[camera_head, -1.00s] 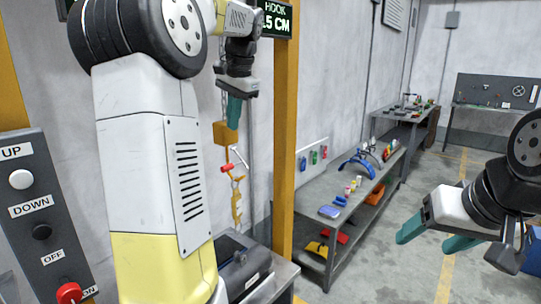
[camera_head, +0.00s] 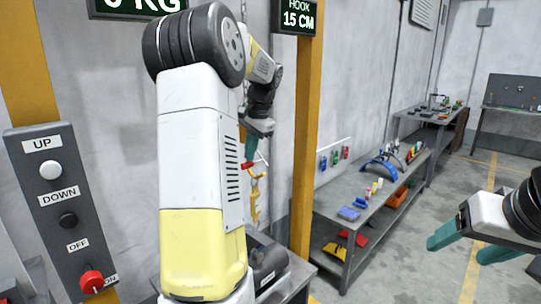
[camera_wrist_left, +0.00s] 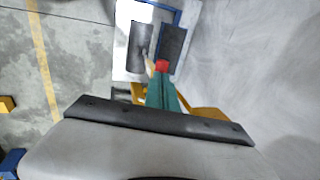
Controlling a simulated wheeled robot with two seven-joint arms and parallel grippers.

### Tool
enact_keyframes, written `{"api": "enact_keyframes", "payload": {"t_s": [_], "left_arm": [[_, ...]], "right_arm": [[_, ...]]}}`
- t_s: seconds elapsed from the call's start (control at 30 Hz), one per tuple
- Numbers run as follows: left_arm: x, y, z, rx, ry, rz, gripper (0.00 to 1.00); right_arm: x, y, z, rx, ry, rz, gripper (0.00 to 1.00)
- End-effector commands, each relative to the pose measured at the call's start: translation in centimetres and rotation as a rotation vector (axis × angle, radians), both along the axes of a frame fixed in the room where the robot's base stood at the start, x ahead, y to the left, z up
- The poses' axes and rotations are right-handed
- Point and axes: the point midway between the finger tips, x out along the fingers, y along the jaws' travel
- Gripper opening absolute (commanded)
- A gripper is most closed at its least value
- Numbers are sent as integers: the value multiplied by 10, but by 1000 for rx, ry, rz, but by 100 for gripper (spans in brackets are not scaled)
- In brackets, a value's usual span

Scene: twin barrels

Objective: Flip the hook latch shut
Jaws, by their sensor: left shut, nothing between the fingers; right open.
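The orange-yellow hook (camera_head: 254,200) hangs in front of the grey wall, behind my left arm. Its red latch (camera_head: 247,165) shows just under my left gripper (camera_head: 250,152), whose green fingers are closed together. In the left wrist view, the red latch (camera_wrist_left: 161,66) lies at the tips of the closed green fingers (camera_wrist_left: 162,92); I cannot tell whether they touch. Yellow hook parts (camera_wrist_left: 205,114) show on both sides of the fingers. The block above the hook is hidden by my gripper in the head view. My right gripper (camera_head: 466,246) is open and empty at the right.
A control panel (camera_head: 62,205) with UP, DOWN and OFF labels stands at left. A dark case (camera_head: 270,265) sits below. A shelf (camera_head: 350,225) with tools lies beyond.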

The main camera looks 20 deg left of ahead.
Motion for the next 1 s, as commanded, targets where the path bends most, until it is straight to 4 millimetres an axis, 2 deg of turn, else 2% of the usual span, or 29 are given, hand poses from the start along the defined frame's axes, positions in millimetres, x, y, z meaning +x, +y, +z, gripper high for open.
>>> {"api": "enact_keyframes", "payload": {"t_s": [0.13,0.57,0.8,1.0], "left_arm": [[1,3,-10,0,1,0,0],[1,2,-13,19,-7,-1,0],[2,4,-29,101,-41,-1,0],[2,5,-30,99,-40,1,0]], "right_arm": [[0,0,0,0,0,0,67],[0,0,0,0,0,0,67],[0,0,0,0,0,0,67],[0,0,0,0,0,0,67]]}}
